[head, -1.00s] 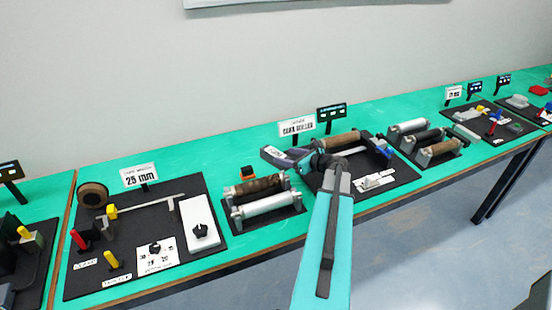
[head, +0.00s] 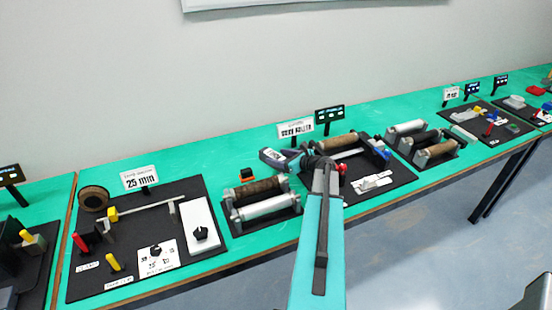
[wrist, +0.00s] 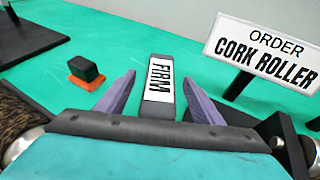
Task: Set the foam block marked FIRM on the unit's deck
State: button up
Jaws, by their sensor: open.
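The foam block marked FIRM (wrist: 158,85) is a grey block with a white label, seen in the wrist view. My gripper (wrist: 158,94) is open, with one purple finger on each side of the block and visible gaps between. In the head view, my gripper (head: 274,158) is low over the teal bench, behind the roller stands; the block there is hard to tell from the fingers. The unit (head: 350,168), a dark board with a cork-coloured roller and white label plates, is to the right of my gripper. My arm hides part of it.
An orange-and-black block (wrist: 87,72) lies left of the FIRM block. The CORK ROLLER order sign (wrist: 262,52) stands close on the right. A roller stand (head: 262,200) is left of my arm, another (head: 425,142) farther right. Bench behind the stands is mostly clear.

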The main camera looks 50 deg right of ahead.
aim_at(276, 156)
jog(key=shift+p+x, duration=0.45)
jog(key=shift+x, duration=1.05)
jog(key=shift+c, duration=0.2)
jog(key=c, duration=1.2)
jog(key=shift+r, duration=0.15)
jog(key=shift+r+b, duration=1.45)
jog(key=shift+r, duration=3.4)
